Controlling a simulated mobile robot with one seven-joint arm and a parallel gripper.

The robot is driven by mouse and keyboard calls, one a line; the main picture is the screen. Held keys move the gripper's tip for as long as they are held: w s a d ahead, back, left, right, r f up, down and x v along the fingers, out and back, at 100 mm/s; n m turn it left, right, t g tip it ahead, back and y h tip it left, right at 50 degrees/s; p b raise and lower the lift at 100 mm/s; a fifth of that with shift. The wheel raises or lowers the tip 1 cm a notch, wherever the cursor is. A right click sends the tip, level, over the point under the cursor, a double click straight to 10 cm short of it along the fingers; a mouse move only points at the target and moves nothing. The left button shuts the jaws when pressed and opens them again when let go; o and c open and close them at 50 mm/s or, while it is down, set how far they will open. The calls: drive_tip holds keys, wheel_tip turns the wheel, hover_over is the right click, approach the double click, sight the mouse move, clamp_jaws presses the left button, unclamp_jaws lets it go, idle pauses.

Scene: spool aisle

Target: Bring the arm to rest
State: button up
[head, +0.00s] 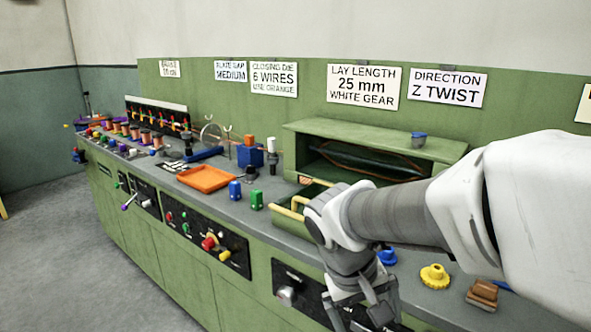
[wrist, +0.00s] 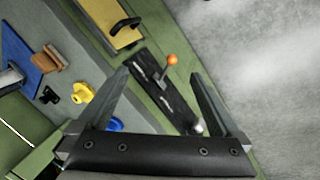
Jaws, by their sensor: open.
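My white and grey arm reaches in from the right in the head view, bent downward at the wrist. My gripper (head: 362,318) hangs in front of the bench's front edge, partly cut off by the bottom of the picture. In the wrist view my gripper (wrist: 160,76) is open, its two fingers wide apart with nothing held. Beyond and between the fingers lies a black control panel (wrist: 152,75) with an orange-knobbed lever (wrist: 172,60). A silver knob (wrist: 198,127) shows near the right finger.
The green bench (head: 178,250) runs along the wall. A blue gear (head: 387,257), a yellow gear (head: 435,276) and a brown block (head: 484,291) stand near my arm. An orange tray (head: 205,179) and a green hooded box (head: 372,138) are farther back. Open floor (head: 70,270) lies at left.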

drive_tip(key=s+d+r+m+t+y, duration=0.2)
drive_tip(key=s+r+t+y, duration=0.3)
drive_tip(key=s, duration=0.4)
wheel_tip(320, 180, up, 18)
drive_tip(key=h+p, duration=0.1)
drive_tip(key=p, duration=1.6)
drive_tip(key=shift+d+r+g, duration=0.15)
drive_tip(key=shift+r+g, duration=0.1)
drive_tip(key=shift+g, duration=0.05)
drive_tip(key=shift+w, duration=0.15)
